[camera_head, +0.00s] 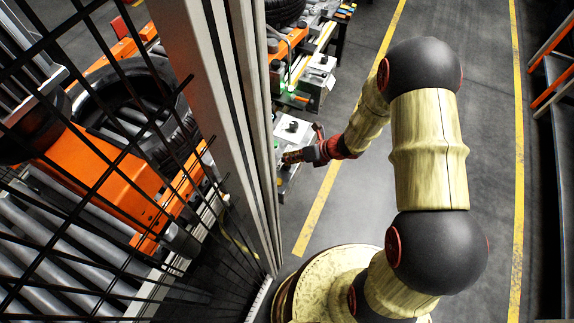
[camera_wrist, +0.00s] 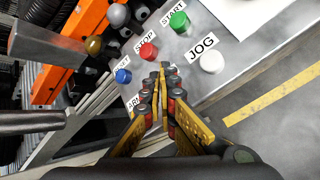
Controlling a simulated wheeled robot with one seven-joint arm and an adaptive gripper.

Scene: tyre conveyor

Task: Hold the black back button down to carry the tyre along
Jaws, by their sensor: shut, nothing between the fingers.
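My gripper (camera_wrist: 162,70) is shut and empty, its yellow fingers together over the grey control panel (camera_wrist: 205,88). In the head view my gripper (camera_head: 288,157) is at the panel's near end, beside the fence post. The panel shows a green START button (camera_wrist: 179,21), a red STOP button (camera_wrist: 148,51), a blue button (camera_wrist: 123,75) and a white JOG button (camera_wrist: 211,62). I see no black back button clearly; the fingers hide part of the panel. Whether the tips touch anything, I cannot tell. A large black tyre (camera_head: 178,126) lies on the roller conveyor behind the mesh.
A grey fence post (camera_head: 215,90) and black mesh stand between me and the conveyor rollers (camera_head: 50,228). Another tyre (camera_head: 284,10) is farther back. A second control box (camera_head: 318,80) stands beyond the near panel. Floor with yellow lines (camera_head: 517,150) is clear at right.

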